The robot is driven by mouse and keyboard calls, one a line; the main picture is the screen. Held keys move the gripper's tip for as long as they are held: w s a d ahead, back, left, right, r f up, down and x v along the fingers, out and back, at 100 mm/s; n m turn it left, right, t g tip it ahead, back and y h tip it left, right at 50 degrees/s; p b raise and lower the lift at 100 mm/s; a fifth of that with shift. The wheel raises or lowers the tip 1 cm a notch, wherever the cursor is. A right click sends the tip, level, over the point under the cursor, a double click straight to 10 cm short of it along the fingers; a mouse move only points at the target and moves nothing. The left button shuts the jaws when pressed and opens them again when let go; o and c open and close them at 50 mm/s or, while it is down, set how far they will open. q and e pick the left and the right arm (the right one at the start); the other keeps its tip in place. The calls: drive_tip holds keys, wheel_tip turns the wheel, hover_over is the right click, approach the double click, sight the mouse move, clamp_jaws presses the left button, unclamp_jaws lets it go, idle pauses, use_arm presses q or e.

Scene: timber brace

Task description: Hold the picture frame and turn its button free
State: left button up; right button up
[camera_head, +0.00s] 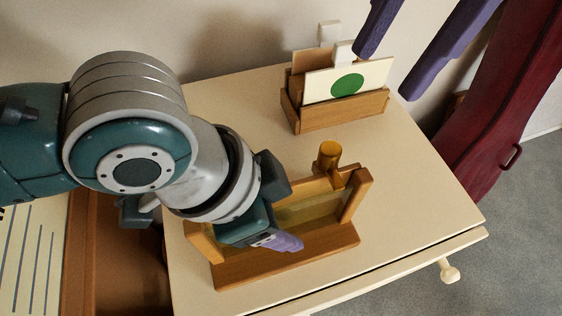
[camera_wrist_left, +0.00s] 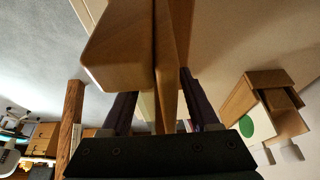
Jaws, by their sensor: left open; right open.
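The wooden picture frame (camera_head: 287,262) stands on the cream table, with an amber panel between its posts. An amber cylindrical knob, apparently the button (camera_head: 329,155), sits at its upper back edge. My left gripper (camera_head: 277,240) is over the left part of the frame and hides some of it; one purple finger shows. In the left wrist view, its purple fingers (camera_wrist_left: 160,105) are apart, with a wooden edge of the frame (camera_wrist_left: 168,60) between them. I cannot tell whether they touch it. My right gripper (camera_head: 383,73) is open and empty, up at the top right, away from the frame.
A wooden holder (camera_head: 341,112) with upright cards, one with a green dot (camera_head: 347,85), stands at the back of the table. The table's right side (camera_head: 425,195) is clear. A drawer knob (camera_head: 449,271) sticks out in front. A dark red case (camera_head: 500,120) stands at right.

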sight(331, 148)
use_arm(q)
clamp_jaws()
idle(0.6)
idle(0.3)
idle(0.5)
use_arm(e)
drive_tip(key=shift+o, duration=0.4)
drive_tip(key=a+n+h, duration=0.1)
drive_tip(key=s+a+n+t+h, duration=0.1)
drive_tip(key=s+a+n+h, duration=0.1)
drive_tip(key=shift+a+f+n+t, duration=0.15)
drive_tip(key=shift+a+n+t, duration=0.15)
drive_tip(key=shift+a+n, duration=0.1)
drive_tip(key=shift+h, duration=0.3)
drive_tip(key=shift+w+f, duration=0.1)
drive_tip(key=shift+f, duration=4.25)
